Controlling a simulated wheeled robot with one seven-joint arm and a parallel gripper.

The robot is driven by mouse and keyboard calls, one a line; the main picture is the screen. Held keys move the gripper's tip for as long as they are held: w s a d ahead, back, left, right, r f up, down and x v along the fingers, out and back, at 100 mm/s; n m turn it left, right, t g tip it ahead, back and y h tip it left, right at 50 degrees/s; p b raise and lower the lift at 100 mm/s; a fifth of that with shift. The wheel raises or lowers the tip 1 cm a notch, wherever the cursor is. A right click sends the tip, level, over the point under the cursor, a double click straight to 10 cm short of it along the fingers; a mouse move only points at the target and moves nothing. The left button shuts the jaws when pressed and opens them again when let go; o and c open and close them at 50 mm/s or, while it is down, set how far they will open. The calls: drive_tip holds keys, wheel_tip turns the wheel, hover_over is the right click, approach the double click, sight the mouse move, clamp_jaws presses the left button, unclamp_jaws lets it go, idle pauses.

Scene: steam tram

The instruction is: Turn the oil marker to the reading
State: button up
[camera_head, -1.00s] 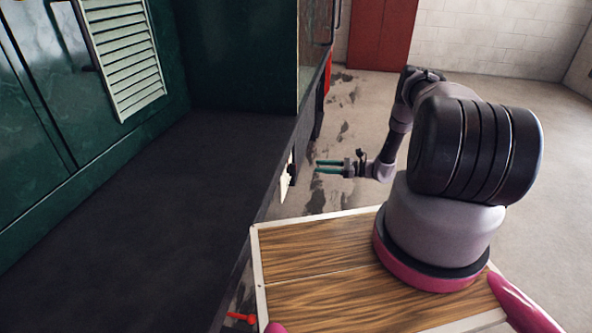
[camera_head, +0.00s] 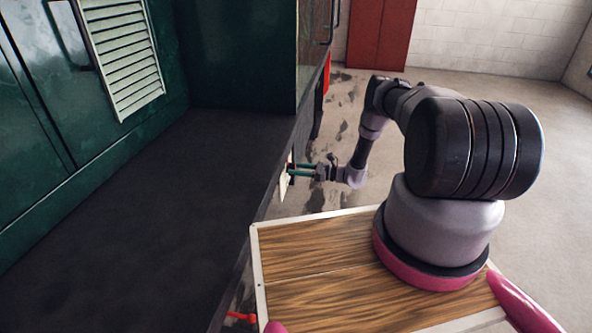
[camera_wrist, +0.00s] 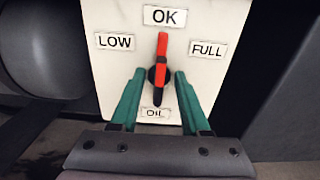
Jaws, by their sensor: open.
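The oil marker (camera_wrist: 162,52) is a red pointer on a dark round hub, in the wrist view. It points straight up at the OK label (camera_wrist: 165,16) on a white plate (camera_wrist: 117,73). The plate also has LOW at left, FULL at right and OIL below. My gripper (camera_wrist: 160,75) is open, its two green fingers on either side of the marker's hub and lower end; I cannot tell whether they touch it. In the head view my gripper (camera_head: 290,169) reaches the white plate's edge (camera_head: 284,182) on the tram's side; the marker is hidden there.
The tram's dark deck (camera_head: 150,200) and green body (camera_head: 240,55) lie to the left. A wooden board (camera_head: 310,255) lies under my arm's base. A red handle (camera_head: 240,317) sticks out low on the tram's side. Open floor (camera_head: 490,100) lies to the right.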

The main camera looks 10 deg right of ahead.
clamp_jaws()
drive_tip(key=shift+n, duration=0.4)
drive_tip(key=shift+s+a+f+n, duration=0.1)
drive_tip(key=shift+s+n, duration=0.05)
drive_tip(key=shift+n, duration=2.4)
drive_tip(key=shift+s+f+n, duration=0.1)
drive_tip(key=shift+n, duration=2.45)
unclamp_jaws()
